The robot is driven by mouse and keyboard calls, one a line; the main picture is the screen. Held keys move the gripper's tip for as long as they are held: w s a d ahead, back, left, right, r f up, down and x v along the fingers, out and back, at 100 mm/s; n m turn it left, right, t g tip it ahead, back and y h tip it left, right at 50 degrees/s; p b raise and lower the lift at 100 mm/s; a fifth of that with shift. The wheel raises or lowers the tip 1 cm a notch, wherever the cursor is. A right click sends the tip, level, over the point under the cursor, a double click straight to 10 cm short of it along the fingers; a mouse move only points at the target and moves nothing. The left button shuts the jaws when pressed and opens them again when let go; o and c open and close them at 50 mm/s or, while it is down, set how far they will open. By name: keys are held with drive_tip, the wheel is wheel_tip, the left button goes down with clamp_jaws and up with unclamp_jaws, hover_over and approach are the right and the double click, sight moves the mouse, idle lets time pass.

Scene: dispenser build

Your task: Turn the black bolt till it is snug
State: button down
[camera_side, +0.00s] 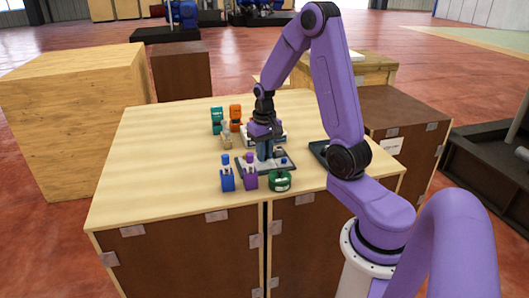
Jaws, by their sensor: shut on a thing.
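My gripper (264,138) points straight down over the work plate on the table. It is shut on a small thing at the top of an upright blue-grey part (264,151). The jaws hide what they hold, and I cannot make out the black bolt apart from the dark gripper. The upright part stands on a dark base plate (245,167). A small blue piece (283,161) shows on the plate to the right of the upright part.
A blue bottle-like piece (227,180), a purple one (250,178) and a green round piece (279,181) stand in front. Teal (216,121), orange (235,118) and beige (227,135) pieces stand behind left. A dark tray (319,151) lies right. The table's left (150,165) is clear.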

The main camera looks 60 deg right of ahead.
drive_tip(key=m, duration=0.5)
drive_tip(key=shift+m, duration=2.6)
drive_tip(key=c, duration=1.1)
unclamp_jaws()
drive_tip(key=shift+o, duration=0.2)
drive_tip(key=shift+r, duration=0.15)
wheel_tip(320, 180, up, 17)
drive_tip(key=shift+r, duration=0.1)
